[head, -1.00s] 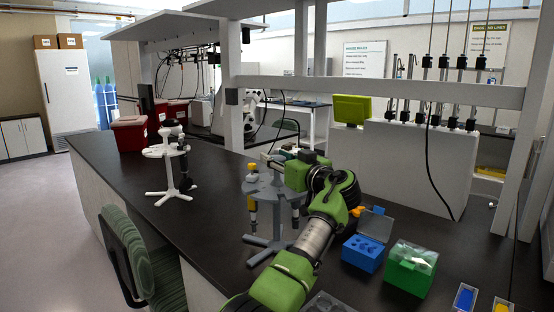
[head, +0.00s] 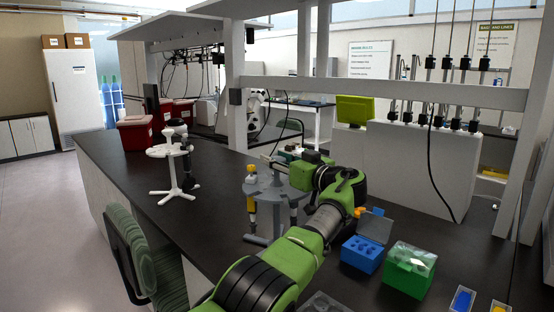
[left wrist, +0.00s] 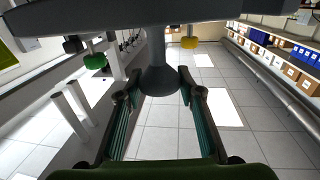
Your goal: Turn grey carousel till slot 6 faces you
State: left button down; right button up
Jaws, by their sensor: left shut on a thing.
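The grey carousel (head: 283,197) stands upright on the dark bench, left of my left arm. A pipette with a yellow part (head: 251,203) hangs at its near left rim, and a darker one (head: 293,212) hangs at the right. My left gripper (head: 272,164) reaches in from the right and is shut on the carousel's central post above the disc. In the left wrist view, the fingers (left wrist: 158,84) lie on both sides of the grey post (left wrist: 157,55), under the grey disc at the top edge. No slot numbers are readable. My right gripper is out of view.
A white carousel (head: 170,151) with a dark pipette stands further left. A blue box (head: 361,255) and a green box (head: 409,270) sit right of my arm. Red bins (head: 136,133) stand at the back. A green-striped chair (head: 150,262) stands at the bench's front edge.

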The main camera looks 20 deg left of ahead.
pick_arm(q)
jog(key=shift+r, duration=0.1)
dwell(0.4)
jog(key=c, duration=1.4)
grip_release()
jog(key=v, duration=0.7)
jog(key=shift+s+d, duration=0.15)
jog(key=shift+d, duration=0.1)
